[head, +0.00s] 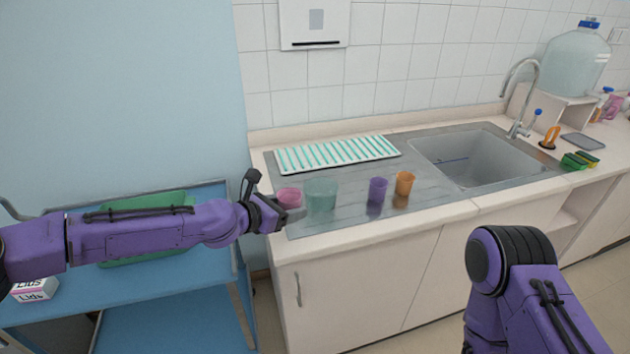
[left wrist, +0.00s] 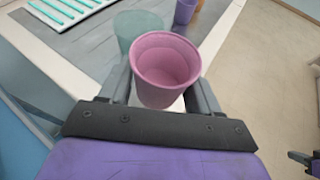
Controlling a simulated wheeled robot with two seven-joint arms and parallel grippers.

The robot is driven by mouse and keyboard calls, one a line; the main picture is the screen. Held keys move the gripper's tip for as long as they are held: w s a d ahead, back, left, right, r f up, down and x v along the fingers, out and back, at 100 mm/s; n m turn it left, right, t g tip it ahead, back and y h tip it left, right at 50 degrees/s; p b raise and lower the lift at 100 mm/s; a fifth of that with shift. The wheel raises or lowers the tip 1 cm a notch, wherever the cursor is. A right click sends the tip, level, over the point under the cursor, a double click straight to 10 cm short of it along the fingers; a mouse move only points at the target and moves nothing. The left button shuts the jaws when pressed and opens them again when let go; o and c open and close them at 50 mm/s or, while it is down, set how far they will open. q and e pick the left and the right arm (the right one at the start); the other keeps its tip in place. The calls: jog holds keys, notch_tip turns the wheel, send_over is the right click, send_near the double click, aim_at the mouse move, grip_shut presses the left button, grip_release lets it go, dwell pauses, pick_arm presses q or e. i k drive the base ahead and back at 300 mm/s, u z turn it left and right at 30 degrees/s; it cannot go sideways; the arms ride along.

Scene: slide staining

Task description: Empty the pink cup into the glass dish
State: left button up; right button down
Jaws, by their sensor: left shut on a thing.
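My left gripper (head: 290,212) is shut on the pink cup (head: 288,196) at the left end of the metal draining board. In the left wrist view the pink cup (left wrist: 166,68) sits between the two fingers, its open mouth facing the camera; I see no distinct contents. The glass dish (head: 320,195) is a greenish, see-through vessel just right of the pink cup. In the left wrist view the glass dish (left wrist: 136,24) is partly hidden behind the cup. My right arm shows at the lower right, but its gripper is out of view.
A purple cup (head: 377,190) and an orange cup (head: 404,184) stand right of the dish. A white rack with green strips (head: 338,152) lies behind. The sink (head: 475,160) is farther right. A blue trolley (head: 190,275) with a green tray stands left.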

aim_at(321, 192)
jog(key=i, duration=0.85)
jog(key=z, duration=0.05)
